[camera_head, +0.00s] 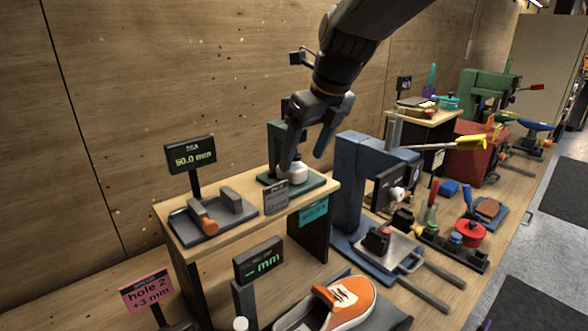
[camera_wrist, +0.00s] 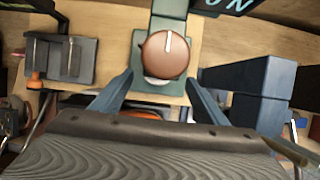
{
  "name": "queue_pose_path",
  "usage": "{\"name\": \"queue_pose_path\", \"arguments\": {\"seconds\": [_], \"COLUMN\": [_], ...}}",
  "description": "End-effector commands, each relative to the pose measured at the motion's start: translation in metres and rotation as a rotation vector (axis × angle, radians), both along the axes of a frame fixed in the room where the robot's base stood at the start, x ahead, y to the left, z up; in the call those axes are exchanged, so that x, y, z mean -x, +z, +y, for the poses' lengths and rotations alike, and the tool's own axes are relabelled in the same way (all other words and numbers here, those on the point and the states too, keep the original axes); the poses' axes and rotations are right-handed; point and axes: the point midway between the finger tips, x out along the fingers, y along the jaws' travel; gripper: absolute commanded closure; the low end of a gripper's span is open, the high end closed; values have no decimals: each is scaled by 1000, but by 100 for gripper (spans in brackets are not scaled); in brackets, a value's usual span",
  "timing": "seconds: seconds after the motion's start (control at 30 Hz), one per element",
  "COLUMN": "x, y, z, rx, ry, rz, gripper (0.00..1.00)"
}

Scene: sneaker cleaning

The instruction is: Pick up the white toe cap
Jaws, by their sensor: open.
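A small white rounded piece (camera_head: 298,173), which looks like the white toe cap, sits on the green press base (camera_head: 268,179) on the raised wooden shelf. My gripper (camera_head: 304,160) is open above it, with fingers pointing down and apart. In the wrist view, a round copper-brown top with a pale stripe (camera_wrist: 165,56) lies just ahead of and between the open fingertips (camera_wrist: 159,77). I cannot tell whether this is the same piece seen from above. No contact shows.
A grey fixture with an orange-tipped part (camera_head: 209,226) and a 50.0 mm display (camera_head: 190,154) stand left on the shelf. A blue press (camera_head: 350,185) rises close on the right. An orange sneaker (camera_head: 345,302) lies below in front.

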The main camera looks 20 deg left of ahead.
Motion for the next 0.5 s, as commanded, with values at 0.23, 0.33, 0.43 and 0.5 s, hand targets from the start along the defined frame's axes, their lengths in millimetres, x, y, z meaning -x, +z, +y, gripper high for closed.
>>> {"name": "queue_pose_path", "arguments": {"seconds": [0.23,0.33,0.43,0.5], "x": [-3,-5,-6,-6], "y": [-30,-38,-40,-40], "z": [15,17,18,18], "rx": [2,1,1,0], "ry": [0,1,1,1], "rz": [1,-1,-1,-2], "gripper": [32,32,32,32]}}
